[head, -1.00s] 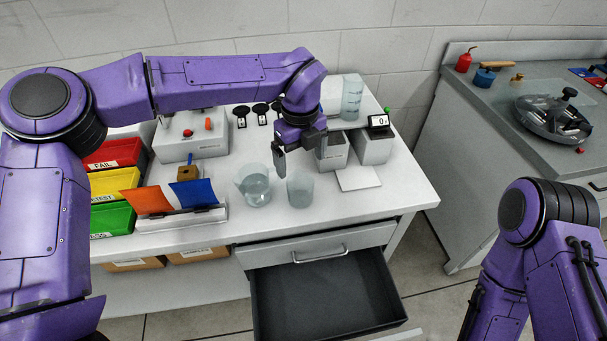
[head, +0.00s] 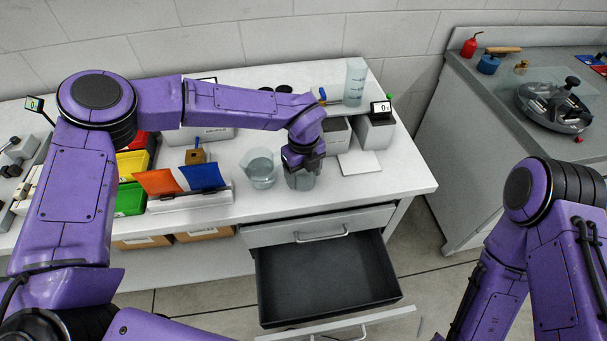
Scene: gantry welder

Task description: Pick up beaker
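A clear glass beaker (head: 300,181) stands on the white worktop near its front edge, above the open drawer. My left gripper (head: 303,166) is directly over it and overlaps its upper part. The gripper's dark body hides the beaker's rim, and I cannot tell whether the fingers are closed on it. A second clear vessel with a pouring lip, a jug-like beaker (head: 263,172), stands just left of it. My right gripper is out of view; only its arm shows at the lower right.
A tall graduated cylinder (head: 355,82) stands at the back. A small display box (head: 376,130) and a white pad (head: 359,163) are right of the beaker. An orange-and-blue flag holder (head: 190,201) is left. A dark drawer (head: 325,275) is open below.

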